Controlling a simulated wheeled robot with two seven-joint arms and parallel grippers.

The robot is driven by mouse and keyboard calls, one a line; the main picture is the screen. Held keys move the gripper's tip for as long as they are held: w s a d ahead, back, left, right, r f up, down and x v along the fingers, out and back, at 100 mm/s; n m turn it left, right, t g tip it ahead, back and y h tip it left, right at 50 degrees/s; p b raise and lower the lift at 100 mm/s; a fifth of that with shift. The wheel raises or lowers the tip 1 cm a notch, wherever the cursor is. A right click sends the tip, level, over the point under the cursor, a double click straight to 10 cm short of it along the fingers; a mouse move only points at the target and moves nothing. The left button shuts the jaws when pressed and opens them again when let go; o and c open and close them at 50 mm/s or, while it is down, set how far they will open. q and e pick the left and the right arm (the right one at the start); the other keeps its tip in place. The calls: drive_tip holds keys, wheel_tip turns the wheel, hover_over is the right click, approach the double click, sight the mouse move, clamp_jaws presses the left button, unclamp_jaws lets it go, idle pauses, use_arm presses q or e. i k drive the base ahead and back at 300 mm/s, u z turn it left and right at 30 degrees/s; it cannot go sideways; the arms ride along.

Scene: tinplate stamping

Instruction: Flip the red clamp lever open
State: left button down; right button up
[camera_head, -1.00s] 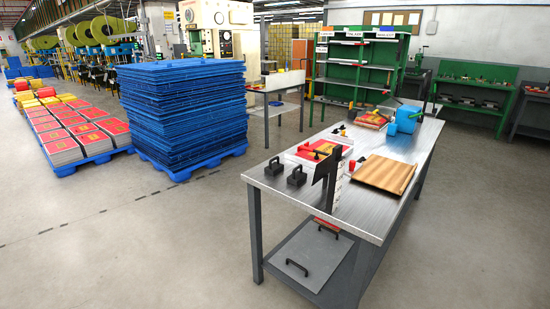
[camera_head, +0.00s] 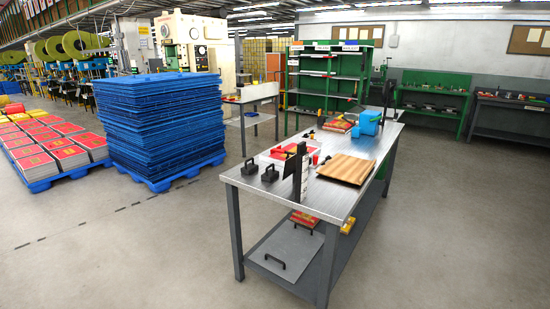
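A steel-topped workbench (camera_head: 252,182) stands ahead, right of centre. A black upright bracket (camera_head: 300,172) stands at its near edge. Behind it a red piece (camera_head: 284,151) lies on a pale and red stack. Either could be the clamp lever; both are too small to tell, and so is whether a lever is open or closed. Neither of my grippers is in view.
On the bench are two black handled blocks (camera_head: 270,173), a wooden board (camera_head: 346,169) and a blue container (camera_head: 369,122). A tall blue stack (camera_head: 160,120) on a pallet stands left. Green shelving (camera_head: 326,78) is behind. The floor right of the bench is clear.

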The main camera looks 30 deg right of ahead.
sight(288, 153)
drive_tip(key=i, duration=1.95)
drive_tip(key=z, duration=1.5)
drive_tip(key=i, duration=0.8)
drive_tip(key=z, duration=0.75)
